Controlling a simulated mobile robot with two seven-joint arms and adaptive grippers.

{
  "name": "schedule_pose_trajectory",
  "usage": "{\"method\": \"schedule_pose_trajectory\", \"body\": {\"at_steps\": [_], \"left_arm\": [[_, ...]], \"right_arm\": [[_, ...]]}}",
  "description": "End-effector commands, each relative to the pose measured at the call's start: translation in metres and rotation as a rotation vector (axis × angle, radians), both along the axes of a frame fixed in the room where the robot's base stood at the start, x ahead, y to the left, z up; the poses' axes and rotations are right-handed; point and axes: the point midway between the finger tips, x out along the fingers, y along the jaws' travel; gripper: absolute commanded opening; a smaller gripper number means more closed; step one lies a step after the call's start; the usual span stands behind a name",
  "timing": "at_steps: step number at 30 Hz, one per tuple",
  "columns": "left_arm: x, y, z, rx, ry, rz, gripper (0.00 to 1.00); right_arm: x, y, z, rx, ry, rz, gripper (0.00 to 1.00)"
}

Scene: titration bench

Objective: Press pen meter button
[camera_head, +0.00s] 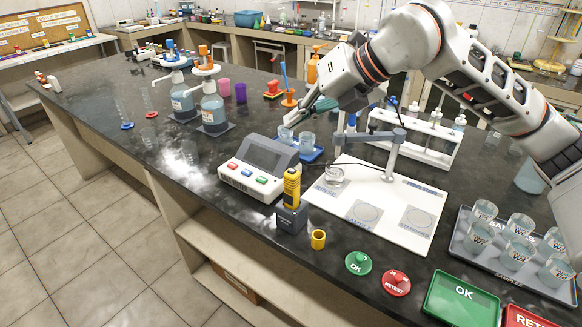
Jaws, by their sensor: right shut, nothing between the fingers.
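The yellow and black pen meter (291,187) stands upright in a dark holder (291,217) near the front edge of the bench. Its button is too small to make out. My right gripper (294,120) is shut and empty. In the picture it is above and beyond the pen meter, near the beakers behind the grey meter, and apart from the pen. My left gripper is not in view.
A grey meter with coloured buttons (262,166) stands left of the pen, and a small yellow cup (318,239) right of it. A white board (400,232) carries a probe stand (394,150). A tray of beakers (463,250) sits at right.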

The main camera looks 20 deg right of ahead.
Motion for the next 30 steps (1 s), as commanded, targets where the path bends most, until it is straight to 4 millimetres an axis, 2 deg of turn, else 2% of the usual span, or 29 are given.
{"method": "schedule_pose_trajectory", "body": {"at_steps": [8, 14, 24, 27, 30], "left_arm": [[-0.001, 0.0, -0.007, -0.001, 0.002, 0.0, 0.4], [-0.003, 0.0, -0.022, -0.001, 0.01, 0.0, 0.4], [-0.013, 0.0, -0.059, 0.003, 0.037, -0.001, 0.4], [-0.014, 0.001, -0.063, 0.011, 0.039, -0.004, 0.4], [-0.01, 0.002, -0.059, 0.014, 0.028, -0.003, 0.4]], "right_arm": [[0.0, 0.0, -0.01, 0.001, 0.002, 0.002, 0.0], [0.0, 0.0, -0.032, 0.0, 0.004, 0.001, 0.0], [0.0, 0.0, -0.078, 0.0, 0.006, 0.002, 0.0], [0.0, 0.0, -0.086, 0.0, 0.004, 0.001, 0.0], [0.0, 0.0, -0.089, 0.0, 0.002, 0.0, 0.0]]}}
